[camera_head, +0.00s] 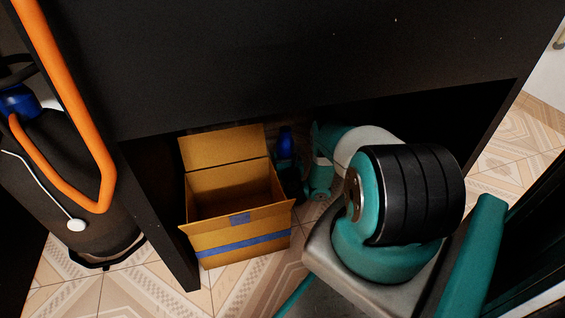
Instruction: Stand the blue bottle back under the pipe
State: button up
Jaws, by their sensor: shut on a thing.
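The blue bottle (285,143) shows as a small, dark blue upright shape inside the dark cabinet, behind the right side of the cardboard box. Its lower part is hidden in shadow and by my gripper. My gripper (289,176) is a dark shape at the end of my teal arm, low in the cabinet and right of the box. It appears shut on the bottle; its fingers are hard to make out. A thick orange pipe (60,95) runs down at the far left, outside the cabinet, and bends back up beside a dark cylinder.
An open cardboard box (240,257) with blue tape stands at the cabinet opening. The dark cylinder (75,170) with a blue top stands left of the cabinet side panel (160,215). The cabinet front (320,60) hangs low over my arm. Tiled floor (120,290) is clear in front.

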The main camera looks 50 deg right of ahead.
jog(key=shift+f, duration=0.2)
jog(key=o, duration=1)
